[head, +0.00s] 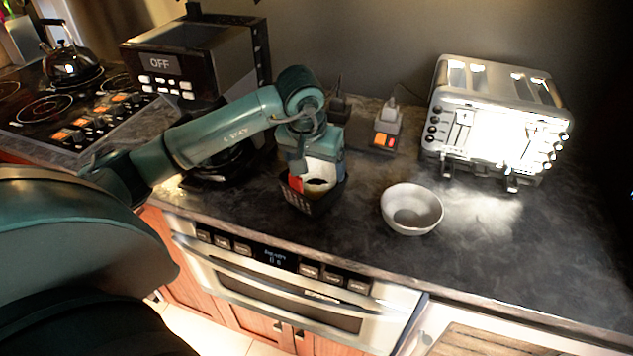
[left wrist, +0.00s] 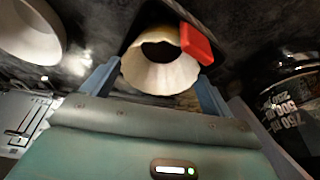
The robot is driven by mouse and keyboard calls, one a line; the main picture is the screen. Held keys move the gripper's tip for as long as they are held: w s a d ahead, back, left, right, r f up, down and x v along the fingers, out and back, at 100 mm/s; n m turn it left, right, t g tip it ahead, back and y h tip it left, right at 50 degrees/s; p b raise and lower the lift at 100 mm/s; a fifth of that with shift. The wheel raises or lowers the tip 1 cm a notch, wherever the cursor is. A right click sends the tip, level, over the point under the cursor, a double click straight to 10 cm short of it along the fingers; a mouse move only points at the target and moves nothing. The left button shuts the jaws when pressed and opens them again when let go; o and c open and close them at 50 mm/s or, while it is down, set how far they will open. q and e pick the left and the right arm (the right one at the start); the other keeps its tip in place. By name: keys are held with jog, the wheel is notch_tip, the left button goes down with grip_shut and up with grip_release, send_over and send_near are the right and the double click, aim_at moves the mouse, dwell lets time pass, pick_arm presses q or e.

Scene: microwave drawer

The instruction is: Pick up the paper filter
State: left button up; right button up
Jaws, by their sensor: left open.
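The white paper filter (head: 322,171), a ruffled cone with a dark opening, sits in a small dark basket (head: 318,204) on the counter. It also shows in the left wrist view (left wrist: 158,78). A red piece (left wrist: 197,44) is beside its rim. My left gripper (head: 307,168) is over the basket, and its arm partly hides the filter. In the left wrist view my left gripper (left wrist: 155,84) is open, with one blue finger on each side of the filter. Contact with the filter cannot be told. My right gripper is not in view.
A pale bowl (head: 412,209) stands right of the basket, and a shiny toaster (head: 497,115) is behind it. A coffee carafe (left wrist: 291,103) is close to the gripper. A microwave drawer (head: 281,283) is below the counter's front edge.

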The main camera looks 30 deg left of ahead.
pick_arm(q)
jog(key=shift+c, duration=0.4)
jog(key=c, duration=0.9)
jog(key=shift+r, duration=0.1)
notch_tip(320, 180, up, 10)
jog(key=b, duration=0.1)
